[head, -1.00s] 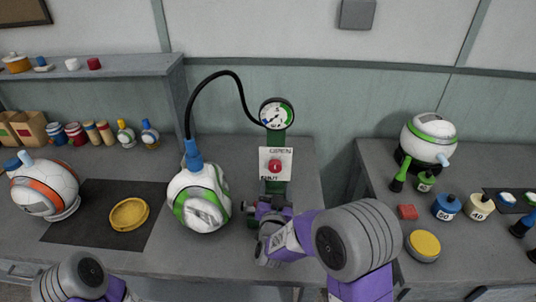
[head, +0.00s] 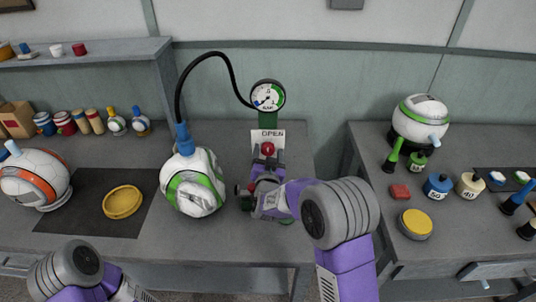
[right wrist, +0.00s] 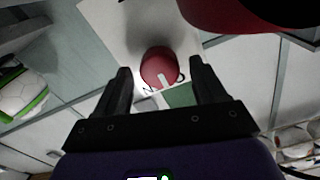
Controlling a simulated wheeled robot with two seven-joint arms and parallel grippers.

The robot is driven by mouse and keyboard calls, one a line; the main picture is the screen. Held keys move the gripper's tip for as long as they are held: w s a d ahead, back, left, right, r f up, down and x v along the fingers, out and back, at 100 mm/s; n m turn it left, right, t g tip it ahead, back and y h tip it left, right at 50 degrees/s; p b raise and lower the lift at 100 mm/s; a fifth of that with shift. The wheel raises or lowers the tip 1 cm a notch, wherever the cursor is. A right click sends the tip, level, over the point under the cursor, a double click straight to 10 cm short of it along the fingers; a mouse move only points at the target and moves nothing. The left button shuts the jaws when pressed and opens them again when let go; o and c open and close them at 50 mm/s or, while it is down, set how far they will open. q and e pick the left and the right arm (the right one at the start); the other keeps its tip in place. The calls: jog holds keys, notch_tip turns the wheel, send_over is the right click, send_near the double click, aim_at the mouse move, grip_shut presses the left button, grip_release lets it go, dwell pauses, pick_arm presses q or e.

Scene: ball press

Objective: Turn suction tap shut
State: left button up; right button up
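The suction tap is a red knob (head: 267,149) on a white panel (head: 262,136) lettered OPEN above it. The panel's lower part is hidden behind my right gripper (head: 266,167). In the right wrist view the knob (right wrist: 159,67) lies ahead of the open fingers of that gripper (right wrist: 161,82), between their lines, with no clear contact. Its white mark points toward the OPEN lettering. A gauge (head: 267,97) stands above the panel, its needle toward the lower left. My left arm shows at the lower left; its fingers are not visible.
A white and green ball (head: 194,182) with a blue cap and black hose stands just left of my right gripper. A yellow dish (head: 122,202) lies on a dark mat further left. A gap separates this bench from the right bench, which holds weights and another ball (head: 420,121).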

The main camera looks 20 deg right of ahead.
jog(key=c, duration=1)
jog(key=n+p, duration=0.1)
jog(key=n, duration=0.3)
jog(key=shift+a+p, duration=0.1)
jog(key=shift+p, duration=0.25)
jog(key=n+p, duration=0.2)
jog(key=n, duration=0.2)
jog(key=shift+n, duration=0.3)
jog(key=n+p, duration=0.2)
jog(key=n, duration=0.3)
jog(key=shift+a+p, duration=0.1)
jog(key=shift+p, duration=0.25)
jog(key=shift+f+n+p, duration=0.1)
jog(key=shift+n+p, duration=0.65)
jog(key=shift+n, duration=1.35)
